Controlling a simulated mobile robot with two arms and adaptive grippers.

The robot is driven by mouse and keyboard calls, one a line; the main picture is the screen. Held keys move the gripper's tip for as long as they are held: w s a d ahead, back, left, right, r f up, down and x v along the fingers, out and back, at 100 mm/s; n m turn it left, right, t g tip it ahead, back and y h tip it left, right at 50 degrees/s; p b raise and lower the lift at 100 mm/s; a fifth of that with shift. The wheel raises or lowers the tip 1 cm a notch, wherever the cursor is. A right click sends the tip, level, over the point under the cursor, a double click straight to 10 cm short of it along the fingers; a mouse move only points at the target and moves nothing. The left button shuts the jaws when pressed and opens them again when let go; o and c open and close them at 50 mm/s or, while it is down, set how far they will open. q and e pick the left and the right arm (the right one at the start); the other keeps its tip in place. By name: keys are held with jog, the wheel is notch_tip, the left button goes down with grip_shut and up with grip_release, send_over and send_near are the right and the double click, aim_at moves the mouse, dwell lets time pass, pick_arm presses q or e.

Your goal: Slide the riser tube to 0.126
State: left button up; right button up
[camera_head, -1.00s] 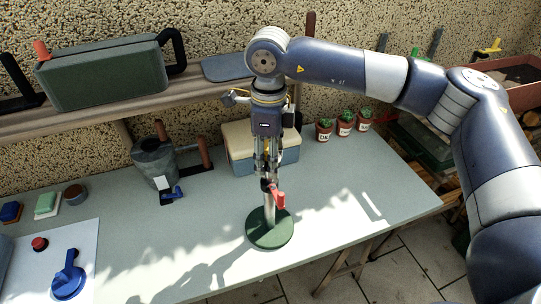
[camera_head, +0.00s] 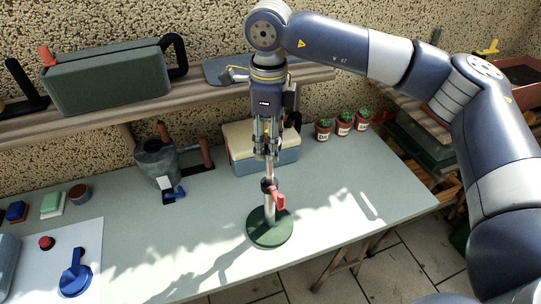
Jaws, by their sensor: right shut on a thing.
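A stand with a round dark green base (camera_head: 271,228) stands upright on the grey bench top. A grey post rises from the base to a dark collar with a red lever (camera_head: 279,201). The thin riser tube (camera_head: 268,171) comes up out of the collar, and a short length of it shows. My right gripper (camera_head: 267,152) points down from above and is shut on the upper part of the riser tube, clear of the collar. The fingers hide the tube's top. My left gripper is not in view.
A cream and blue box (camera_head: 248,148) stands close behind my right gripper. A metal watering can (camera_head: 157,163) is to the left, and small potted plants (camera_head: 343,124) are to the right. A wooden shelf (camera_head: 110,115) runs behind. The bench around the base is clear.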

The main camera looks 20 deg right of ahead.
jog(key=shift+r+p, duration=1.6)
jog(key=shift+r, duration=1.85)
jog(key=o, duration=1)
jog(key=shift+c, duration=0.2)
jog(key=shift+r+p, duration=1.95)
jog(key=shift+r, duration=1.45)
notch_tip(320, 180, up, 12)
